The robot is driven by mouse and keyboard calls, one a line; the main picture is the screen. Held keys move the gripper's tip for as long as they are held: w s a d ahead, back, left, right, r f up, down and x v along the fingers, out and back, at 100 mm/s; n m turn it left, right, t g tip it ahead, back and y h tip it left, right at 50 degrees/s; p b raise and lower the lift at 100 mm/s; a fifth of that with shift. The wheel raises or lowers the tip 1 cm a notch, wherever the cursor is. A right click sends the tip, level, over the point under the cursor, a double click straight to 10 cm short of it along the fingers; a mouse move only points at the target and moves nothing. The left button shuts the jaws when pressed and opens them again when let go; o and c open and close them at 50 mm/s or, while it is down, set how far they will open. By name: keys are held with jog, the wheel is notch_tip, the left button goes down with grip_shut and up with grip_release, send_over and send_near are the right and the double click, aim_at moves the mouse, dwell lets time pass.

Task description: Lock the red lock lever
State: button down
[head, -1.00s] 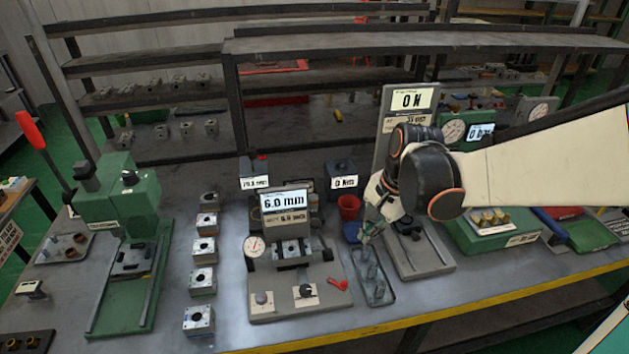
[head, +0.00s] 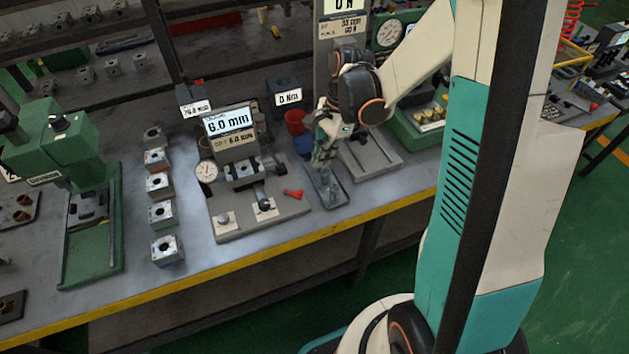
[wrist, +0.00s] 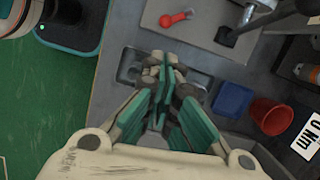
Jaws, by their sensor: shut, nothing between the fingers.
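The red lock lever (head: 293,193) lies low on the right front of the grey fixture plate (head: 240,232), the one with the 6.0 mm display. It also shows in the wrist view (wrist: 176,18), near the top edge, with a round head and a short handle. My gripper (head: 319,168) is right of the lever, over the small grey tray (head: 338,200). In the wrist view my gripper (wrist: 167,66) is shut with nothing between its fingers, pointing toward the tray, apart from the lever. The fingers hide part of the tray.
A red cup (head: 295,122) and a blue bin (head: 303,145) stand behind the tray. A black knob (head: 262,203) and a dial gauge (head: 206,171) are on the fixture. Several valve blocks (head: 161,213) line up to its left. The yellow table edge (head: 250,255) runs in front.

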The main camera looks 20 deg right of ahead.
jog(key=b+x, duration=0.3)
jog(key=x, duration=0.7)
jog(key=shift+b, duration=0.3)
